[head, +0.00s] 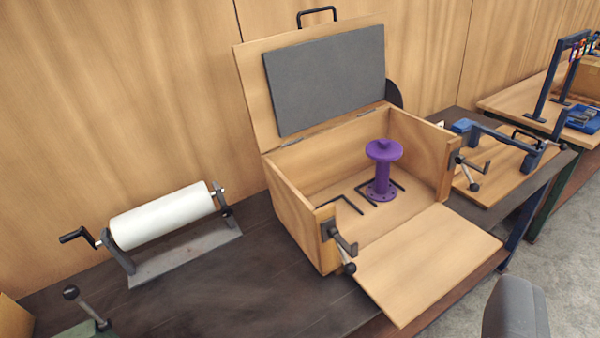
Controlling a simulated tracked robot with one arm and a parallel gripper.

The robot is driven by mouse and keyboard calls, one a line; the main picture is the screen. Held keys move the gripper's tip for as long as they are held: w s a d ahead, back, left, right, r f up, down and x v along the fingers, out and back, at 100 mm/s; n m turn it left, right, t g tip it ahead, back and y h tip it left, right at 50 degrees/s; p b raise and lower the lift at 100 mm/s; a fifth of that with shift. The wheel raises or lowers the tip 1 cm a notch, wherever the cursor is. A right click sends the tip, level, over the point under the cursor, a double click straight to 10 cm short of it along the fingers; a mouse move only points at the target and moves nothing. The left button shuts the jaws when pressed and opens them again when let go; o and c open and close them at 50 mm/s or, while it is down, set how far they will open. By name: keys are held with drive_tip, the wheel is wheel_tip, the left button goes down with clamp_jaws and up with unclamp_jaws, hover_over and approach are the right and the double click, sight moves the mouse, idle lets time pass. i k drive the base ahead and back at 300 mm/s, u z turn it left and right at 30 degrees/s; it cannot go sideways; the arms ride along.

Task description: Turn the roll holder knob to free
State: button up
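The roll holder has a grey base plate (185,258) and two dark uprights, and it stands on the dark bench at the left. It carries a white roll (163,215) lying across the uprights. A black crank handle (75,235) sticks out at its left end. A small metal knob or shaft end (217,188) shows at the right upright; its setting is too small to tell. A grey rounded part (515,312), likely of my gripper or arm, shows at the bottom right, far from the roll holder. My fingertips cannot be made out.
An open wooden box (290,212) stands right of the roll holder, its front flap (430,262) lowered and lid raised. A purple flanged pipe (382,170) stands inside by black hex keys. A ball-ended lever (88,305) is at bottom left. Bare bench lies before the roll holder.

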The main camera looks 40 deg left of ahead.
sight(227, 211)
drive_tip(key=u, duration=0.45)
drive_tip(key=i, duration=0.75)
drive_tip(key=u, duration=0.35)
drive_tip(key=k, duration=0.95)
drive_tip(key=u, duration=0.2)
drive_tip(key=i, duration=0.95)
drive_tip(key=z, duration=0.1)
